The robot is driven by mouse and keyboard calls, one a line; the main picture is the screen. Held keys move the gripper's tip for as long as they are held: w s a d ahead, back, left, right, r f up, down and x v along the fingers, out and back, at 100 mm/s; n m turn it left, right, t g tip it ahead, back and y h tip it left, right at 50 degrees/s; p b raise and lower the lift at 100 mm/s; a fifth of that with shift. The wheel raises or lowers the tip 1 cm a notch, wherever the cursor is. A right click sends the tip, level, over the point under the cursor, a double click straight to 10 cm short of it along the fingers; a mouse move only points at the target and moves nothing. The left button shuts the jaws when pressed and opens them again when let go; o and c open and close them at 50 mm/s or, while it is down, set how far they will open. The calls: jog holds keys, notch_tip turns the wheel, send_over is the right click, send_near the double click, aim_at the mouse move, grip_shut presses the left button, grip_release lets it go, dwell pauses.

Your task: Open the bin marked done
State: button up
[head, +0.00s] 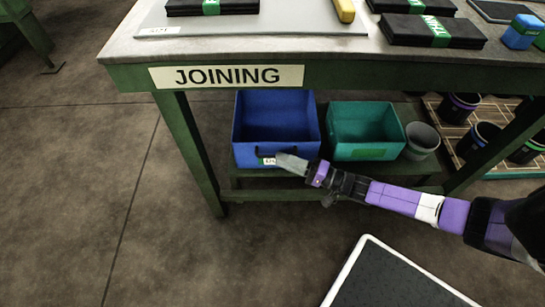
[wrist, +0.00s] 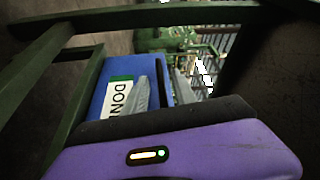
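The blue bin (head: 245,156) sits on the lower shelf under the bench, its open top showing an empty inside. A small white and green label and a dark handle are on its front. In the wrist view the label (wrist: 118,98) on the blue bin (wrist: 99,97) reads "DON", with the rest hidden. My gripper (head: 283,160) is at the bin's front, by the handle and label. In the wrist view its two grey fingers (wrist: 160,85) stand apart with blue bin showing between them. I cannot tell whether they touch the handle.
The green bench carries a "JOINING" sign (head: 228,76). A teal bin (head: 365,151) and a grey pot (head: 421,140) stand right of the blue bin. A bench leg (head: 190,150) is on its left. The floor in front is clear at left; a dark mat (head: 395,280) lies at right.

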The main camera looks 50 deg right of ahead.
aim_at(272, 156)
jog(key=shift+b+x, duration=0.35)
jog(key=shift+x, duration=1.7)
grip_shut()
